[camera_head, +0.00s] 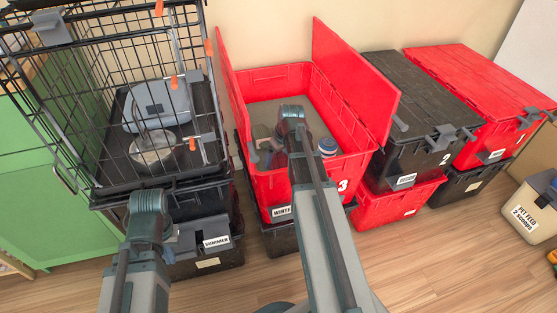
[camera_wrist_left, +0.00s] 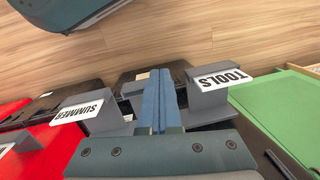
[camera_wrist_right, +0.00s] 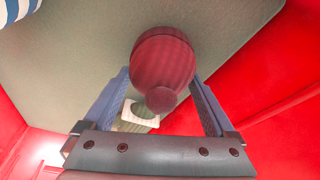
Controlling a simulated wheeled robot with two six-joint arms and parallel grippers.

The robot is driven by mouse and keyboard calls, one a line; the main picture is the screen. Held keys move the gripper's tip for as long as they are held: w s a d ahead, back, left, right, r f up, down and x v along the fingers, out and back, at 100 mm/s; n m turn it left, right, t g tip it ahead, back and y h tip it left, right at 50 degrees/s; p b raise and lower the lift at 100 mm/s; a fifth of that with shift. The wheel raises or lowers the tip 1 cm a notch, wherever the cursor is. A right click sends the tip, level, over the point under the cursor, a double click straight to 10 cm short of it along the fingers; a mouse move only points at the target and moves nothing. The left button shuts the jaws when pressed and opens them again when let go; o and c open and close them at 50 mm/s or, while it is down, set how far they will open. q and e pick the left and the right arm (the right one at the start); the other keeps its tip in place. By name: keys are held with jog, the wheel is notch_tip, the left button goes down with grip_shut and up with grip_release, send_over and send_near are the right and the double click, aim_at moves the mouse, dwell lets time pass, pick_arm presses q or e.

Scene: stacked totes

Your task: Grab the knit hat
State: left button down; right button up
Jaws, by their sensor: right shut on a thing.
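The knit hat (camera_wrist_right: 163,58) is dark red with a round pom-pom, inside the open red tote (camera_head: 357,160) with a "3" on its front. In the right wrist view my right gripper (camera_wrist_right: 161,78) has its two fingers on either side of the hat, shut on it. In the head view my right arm hides most of the hat and the fingers. My left gripper (camera_wrist_left: 160,73) has its blue fingers together and empty, low in front of the "SUMMER" tote (camera_head: 205,262).
A blue-and-white striped item (camera_head: 327,147) and a pale item (camera_wrist_right: 140,113) lie in the red tote. Its upright lid flaps (camera_head: 350,75) flank the opening. A wire cage (camera_head: 100,60) stands left; a closed black tote (camera_head: 425,110) and a red lid (camera_head: 485,85) stand right.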

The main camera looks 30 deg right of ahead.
jog(key=shift+r, duration=0.1)
notch_tip(320, 180, up, 10)
jog(key=p, duration=1)
